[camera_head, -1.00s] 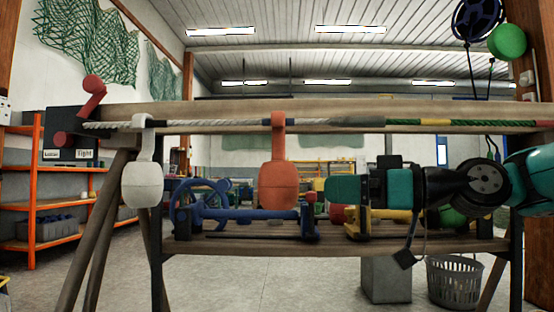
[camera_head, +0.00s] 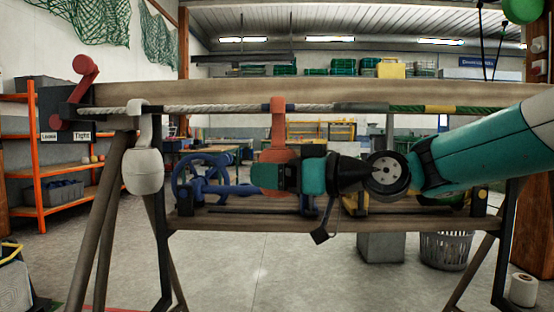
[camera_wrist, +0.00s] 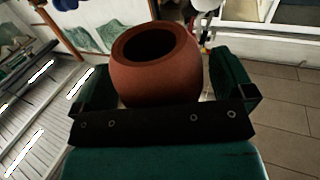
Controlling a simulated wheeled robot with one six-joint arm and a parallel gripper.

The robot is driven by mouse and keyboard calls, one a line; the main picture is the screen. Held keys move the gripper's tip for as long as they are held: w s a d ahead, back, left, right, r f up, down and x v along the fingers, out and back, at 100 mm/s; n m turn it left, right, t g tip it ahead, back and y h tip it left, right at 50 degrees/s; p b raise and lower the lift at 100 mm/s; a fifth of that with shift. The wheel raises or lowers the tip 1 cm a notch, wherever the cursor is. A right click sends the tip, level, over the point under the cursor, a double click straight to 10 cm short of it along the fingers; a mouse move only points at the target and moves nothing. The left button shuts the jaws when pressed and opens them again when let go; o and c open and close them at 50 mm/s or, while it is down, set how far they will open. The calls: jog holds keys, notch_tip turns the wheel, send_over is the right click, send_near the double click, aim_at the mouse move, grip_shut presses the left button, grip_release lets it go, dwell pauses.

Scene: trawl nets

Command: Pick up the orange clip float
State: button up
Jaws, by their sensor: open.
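The orange clip float (camera_head: 278,149) hangs from the rope by its clip, left of centre in the head view. Its lower body is mostly hidden behind my gripper (camera_head: 264,177). In the wrist view the float (camera_wrist: 155,85) shows its round reddish body and dark hollow end. It stands between the two green fingers of my gripper (camera_wrist: 157,68), one on each side. The jaws are open; I cannot tell whether either finger touches the float.
A white clip float (camera_head: 144,168) hangs further left on the same rope (camera_head: 210,108). A wooden beam (camera_head: 300,93) runs behind the rope. A blue clamp-like tool (camera_head: 200,176) lies on the lower shelf (camera_head: 250,222). A grey basket (camera_head: 446,250) stands below right.

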jog(key=shift+c, duration=0.2)
jog(key=c, duration=0.9)
